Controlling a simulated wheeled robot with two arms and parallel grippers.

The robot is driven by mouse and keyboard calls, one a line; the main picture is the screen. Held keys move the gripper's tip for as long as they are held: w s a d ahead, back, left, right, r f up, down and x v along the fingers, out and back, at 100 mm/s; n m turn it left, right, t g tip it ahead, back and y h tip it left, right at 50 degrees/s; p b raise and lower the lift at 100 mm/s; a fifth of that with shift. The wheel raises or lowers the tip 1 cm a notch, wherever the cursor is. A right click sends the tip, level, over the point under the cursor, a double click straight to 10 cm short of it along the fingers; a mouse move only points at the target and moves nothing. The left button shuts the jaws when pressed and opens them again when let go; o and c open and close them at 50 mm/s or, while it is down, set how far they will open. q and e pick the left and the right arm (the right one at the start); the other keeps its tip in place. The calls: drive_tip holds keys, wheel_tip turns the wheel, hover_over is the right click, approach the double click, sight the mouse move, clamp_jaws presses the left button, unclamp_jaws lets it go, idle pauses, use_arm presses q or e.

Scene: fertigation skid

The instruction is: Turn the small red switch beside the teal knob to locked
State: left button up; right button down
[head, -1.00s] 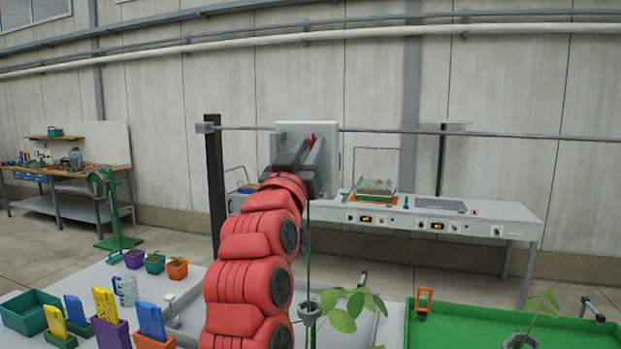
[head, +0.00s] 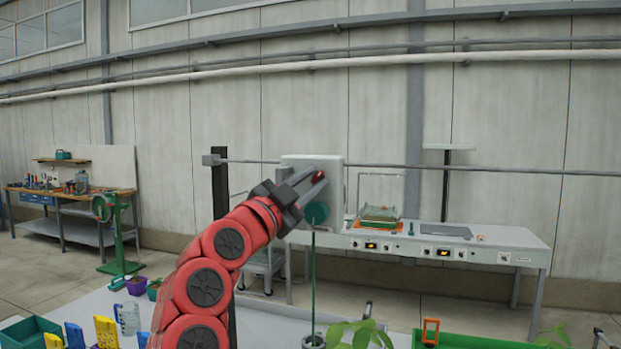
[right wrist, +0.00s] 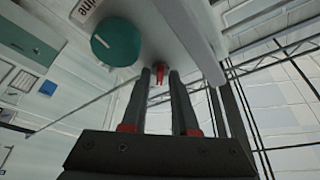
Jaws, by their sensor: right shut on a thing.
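A pale grey box (head: 335,170) is mounted on a horizontal rail. The teal knob (head: 316,214) is on its front, partly covered by my gripper, and shows clearly in the right wrist view (right wrist: 116,43). The small red switch (head: 319,176) is above the knob, mostly hidden by the fingers; in the right wrist view a red part of it (right wrist: 159,76) shows between the fingertips. My right gripper (head: 312,183) is shut on the switch, its fingers (right wrist: 167,76) beside the knob. The switch's setting cannot be read. My left gripper is not in view.
A dark post (head: 221,185) and the rail (head: 440,167) run beside the box. A white bench (head: 450,247) stands behind, and colourful pots and tags (head: 106,331) are at lower left.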

drive_tip(key=shift+r+m+g+h, duration=0.1)
drive_tip(key=shift+m+g+h, duration=0.2)
drive_tip(key=shift+m, duration=0.2)
drive_tip(key=c, duration=1)
unclamp_jaws()
drive_tip(key=shift+o, duration=0.3)
drive_tip(key=shift+d, duration=0.1)
drive_tip(key=b+v, duration=0.5)
drive_tip(key=v, duration=1.2)
drive_tip(key=shift+s, duration=0.2)
